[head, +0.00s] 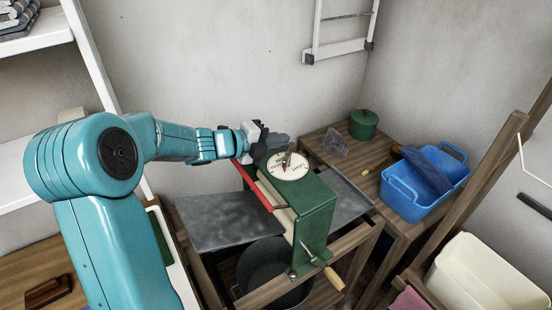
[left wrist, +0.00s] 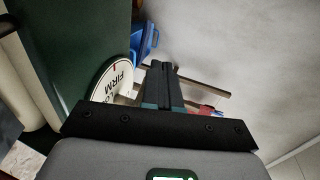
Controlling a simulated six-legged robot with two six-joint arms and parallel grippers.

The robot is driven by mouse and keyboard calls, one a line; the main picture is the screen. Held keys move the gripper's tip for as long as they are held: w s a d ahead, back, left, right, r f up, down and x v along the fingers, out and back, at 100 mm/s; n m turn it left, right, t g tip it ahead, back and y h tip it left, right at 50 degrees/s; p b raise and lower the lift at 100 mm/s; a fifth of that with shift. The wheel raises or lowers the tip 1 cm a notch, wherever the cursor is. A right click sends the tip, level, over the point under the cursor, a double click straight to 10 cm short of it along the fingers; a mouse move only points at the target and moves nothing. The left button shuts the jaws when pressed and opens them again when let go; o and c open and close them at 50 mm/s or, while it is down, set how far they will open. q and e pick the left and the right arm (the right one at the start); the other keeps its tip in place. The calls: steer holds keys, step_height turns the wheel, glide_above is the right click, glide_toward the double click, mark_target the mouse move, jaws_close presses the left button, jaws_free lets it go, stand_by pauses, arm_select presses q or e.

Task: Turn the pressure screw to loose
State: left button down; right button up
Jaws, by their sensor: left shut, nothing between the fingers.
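A green wringer (head: 315,208) stands on a wooden frame, with pale rollers and a crank at its front. On its top is a round white dial (head: 299,172) with dark lettering. The pressure screw's small dark handle (head: 290,157) rises from the dial. My right gripper is out of view.
A red bar (head: 252,187) runs along the wringer's left side. Grey metal trays (head: 215,220) flank it. To the right, a wooden bench (head: 350,160) holds a green pot (head: 363,125) and a blue tub (head: 405,190). A cream tub (head: 475,280) stands at lower right.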

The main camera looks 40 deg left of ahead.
mark_target(288, 152)
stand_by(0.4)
